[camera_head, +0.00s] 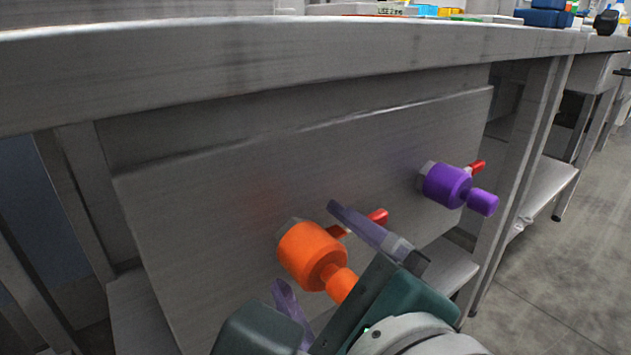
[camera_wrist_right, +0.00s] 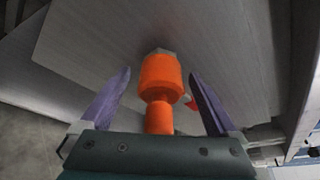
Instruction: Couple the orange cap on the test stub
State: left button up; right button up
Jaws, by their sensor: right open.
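The orange cap (camera_head: 312,256) sits against a grey hex fitting on the steel panel, with a red lever (camera_head: 378,217) behind it. Its wide body faces the panel and its narrower end points out toward my right gripper. It also shows in the right wrist view (camera_wrist_right: 160,78). The test stub itself cannot be made out behind the cap. My right gripper (camera_wrist_right: 159,72) is open, with one purple finger on each side of the cap. In the right wrist view a gap shows between each finger and the cap. My left gripper is not in view.
A purple cap (camera_head: 447,186) with its own red lever is on the same panel (camera_head: 200,235) to the right. The steel table edge (camera_head: 250,62) runs above the panel. A table leg (camera_head: 520,180) stands right of it, with open floor beyond.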

jog(key=shift+c, duration=0.2)
grip_shut()
dwell(0.6)
jog(key=shift+s+d+r, duration=0.1)
jog(key=shift+s+d+p, duration=0.6)
jog(key=shift+s, duration=0.2)
jog(key=shift+s+d, duration=0.15)
jog(key=shift+s, duration=0.1)
jog(key=shift+s+d+p, duration=0.45)
jog(key=shift+s, duration=0.2)
jog(key=shift+s+d+p, duration=0.4)
jog(key=shift+s+d, duration=0.05)
jog(key=shift+s, duration=0.15)
